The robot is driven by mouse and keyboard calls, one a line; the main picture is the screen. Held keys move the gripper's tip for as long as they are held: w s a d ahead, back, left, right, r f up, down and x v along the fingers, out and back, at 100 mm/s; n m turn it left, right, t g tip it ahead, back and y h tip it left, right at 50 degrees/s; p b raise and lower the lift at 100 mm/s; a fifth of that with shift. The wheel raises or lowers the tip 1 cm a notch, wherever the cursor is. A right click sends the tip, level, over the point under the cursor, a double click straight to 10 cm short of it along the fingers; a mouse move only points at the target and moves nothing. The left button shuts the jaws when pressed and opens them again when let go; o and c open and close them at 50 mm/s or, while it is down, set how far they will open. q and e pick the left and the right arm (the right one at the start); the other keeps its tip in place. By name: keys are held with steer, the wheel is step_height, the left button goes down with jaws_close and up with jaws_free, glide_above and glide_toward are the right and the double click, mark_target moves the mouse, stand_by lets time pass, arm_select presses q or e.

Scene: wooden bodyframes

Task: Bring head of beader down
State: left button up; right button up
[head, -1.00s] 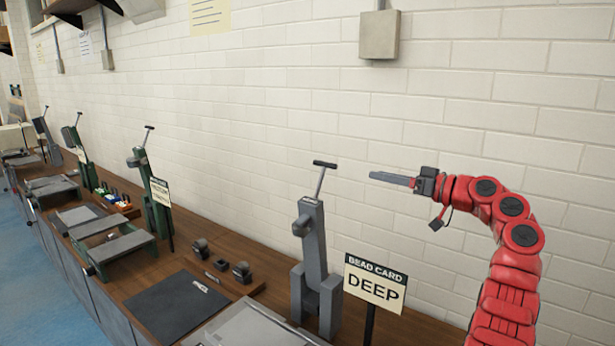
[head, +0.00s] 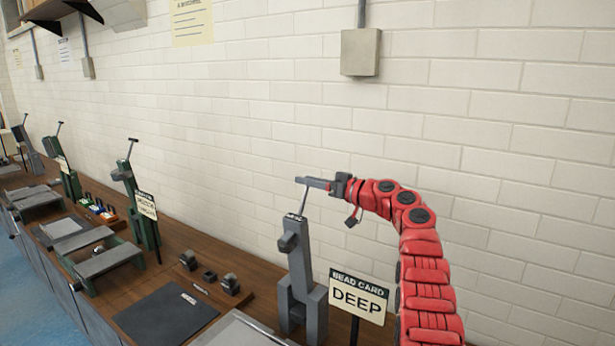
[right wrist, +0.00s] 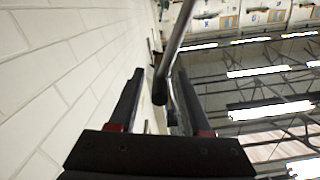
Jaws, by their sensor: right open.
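The grey beader (head: 297,255) stands upright on the wooden bench, with its head raised and a thin rod rising from its top to a T-handle. My right gripper (head: 312,182) is at the top of that rod in the head view and hides most of the handle. In the right wrist view, the open fingers of my right gripper (right wrist: 152,95) have the dark end of the handle bar (right wrist: 160,88) between them, and the rod (right wrist: 176,40) runs up from it. I cannot tell whether the fingers touch it. My left gripper is not in view.
A "BEAD CARD DEEP" sign (head: 357,297) stands right of the beader. A dark mat (head: 168,314) and small dark tools (head: 208,275) lie to its left. A green machine (head: 137,205) stands farther left. The white brick wall (head: 480,130) is behind.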

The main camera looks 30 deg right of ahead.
steer(key=shift+w+a+f, duration=0.1)
steer(key=shift+w+a, duration=0.05)
steer(key=shift+w, duration=0.25)
jaws_close()
stand_by(1.3)
